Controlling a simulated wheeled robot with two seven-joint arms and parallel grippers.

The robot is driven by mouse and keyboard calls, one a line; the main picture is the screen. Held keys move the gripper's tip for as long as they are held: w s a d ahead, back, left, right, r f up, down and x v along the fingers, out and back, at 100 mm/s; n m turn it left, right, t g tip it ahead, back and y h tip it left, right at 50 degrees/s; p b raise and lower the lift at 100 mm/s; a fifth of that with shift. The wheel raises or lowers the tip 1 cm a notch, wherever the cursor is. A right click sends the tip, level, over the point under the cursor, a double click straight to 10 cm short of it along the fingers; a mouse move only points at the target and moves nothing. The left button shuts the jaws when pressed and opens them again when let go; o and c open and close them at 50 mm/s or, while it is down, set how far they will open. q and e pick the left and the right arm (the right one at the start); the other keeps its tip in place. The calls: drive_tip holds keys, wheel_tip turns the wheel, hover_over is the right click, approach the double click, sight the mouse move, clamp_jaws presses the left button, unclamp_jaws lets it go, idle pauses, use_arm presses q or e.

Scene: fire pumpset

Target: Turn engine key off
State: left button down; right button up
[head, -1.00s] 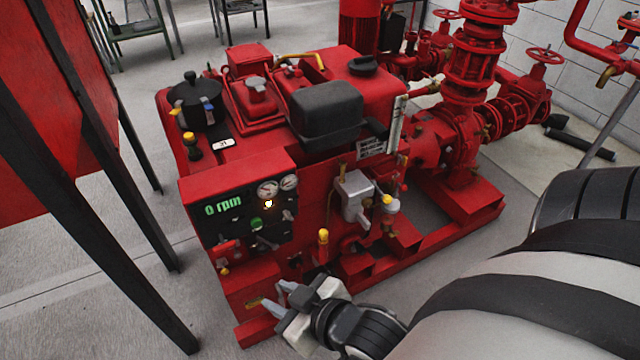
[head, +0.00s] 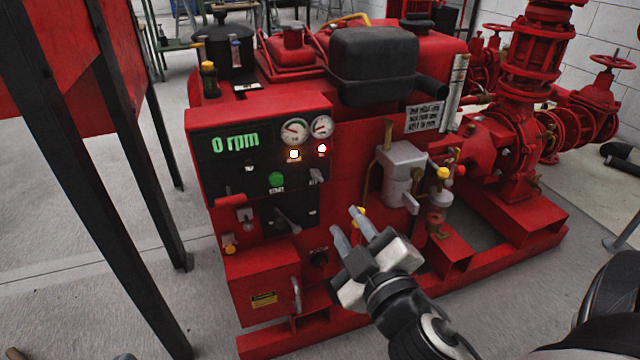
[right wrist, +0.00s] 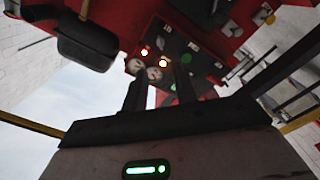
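The black control panel (head: 222,178) on the front of the red engine shows a green "0 rpm". A small silver switch or key (head: 317,176) sits on its right side, right of a green button (head: 276,179); another small fitting (head: 249,168) is at its left. I cannot tell for sure which is the engine key. My right gripper (head: 348,218) is open and empty, in front of the engine, below and right of the panel. In the right wrist view its two fingers (right wrist: 159,90) are apart, pointing towards the panel's lit lamps. My left gripper is not clearly seen.
An orange lamp (head: 294,154) and a red lamp (head: 322,149) glow under two gauges (head: 294,131). A dark lever (head: 287,221) is lower on the panel. A grey valve box (head: 402,165) juts out at right. Dark posts (head: 120,170) stand at left.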

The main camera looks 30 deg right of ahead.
sight(319, 180)
drive_tip(key=x, duration=1.3)
drive_tip(key=shift+w+a+b, duration=0.1)
drive_tip(key=shift+w+b, duration=0.05)
drive_tip(key=shift+b, duration=0.2)
clamp_jaws()
